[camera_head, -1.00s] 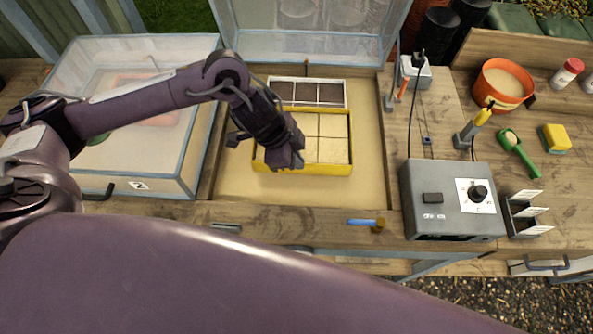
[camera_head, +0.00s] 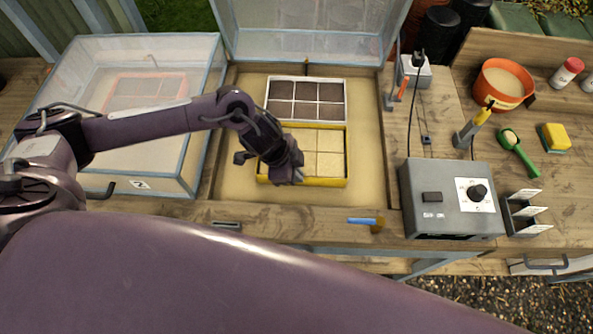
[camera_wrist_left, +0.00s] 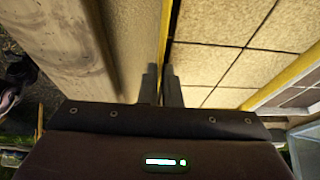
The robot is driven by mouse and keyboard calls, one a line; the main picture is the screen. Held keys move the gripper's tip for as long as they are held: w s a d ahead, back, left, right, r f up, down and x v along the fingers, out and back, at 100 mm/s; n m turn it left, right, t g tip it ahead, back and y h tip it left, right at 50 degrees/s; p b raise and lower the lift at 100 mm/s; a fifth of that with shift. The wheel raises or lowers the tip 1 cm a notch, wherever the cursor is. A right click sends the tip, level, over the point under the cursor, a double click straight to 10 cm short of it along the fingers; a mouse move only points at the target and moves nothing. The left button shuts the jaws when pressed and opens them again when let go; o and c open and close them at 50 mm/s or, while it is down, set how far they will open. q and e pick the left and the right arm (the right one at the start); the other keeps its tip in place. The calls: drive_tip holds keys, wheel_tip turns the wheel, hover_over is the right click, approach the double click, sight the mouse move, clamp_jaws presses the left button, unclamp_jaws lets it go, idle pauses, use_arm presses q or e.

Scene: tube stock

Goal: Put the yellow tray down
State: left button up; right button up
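The yellow tray (camera_head: 326,183) holds several pale, sandy square cells and looks level. It is over the sand bed (camera_head: 365,165) in the open case, at or very near the sand. My left gripper (camera_head: 297,178) is at the tray's front wall. In the left wrist view its two fingers (camera_wrist_left: 161,85) sit close on either side of the yellow wall (camera_wrist_left: 166,32), shut on it. My left arm hides the tray's left part. My right gripper is not in view.
A white tray (camera_head: 346,100) with dark cells lies directly behind the yellow tray. A closed clear-lidded case (camera_head: 140,185) marked 2 stands at left. A grey control box (camera_head: 420,177) stands at right. A blue-handled tool (camera_head: 362,221) lies on the front ledge.

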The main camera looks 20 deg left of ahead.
use_arm(q)
drive_tip(key=o, duration=0.4)
drive_tip(key=shift+c, duration=0.2)
drive_tip(key=v, duration=1.2)
drive_tip(key=shift+b, duration=0.3)
drive_tip(key=shift+s, duration=0.1)
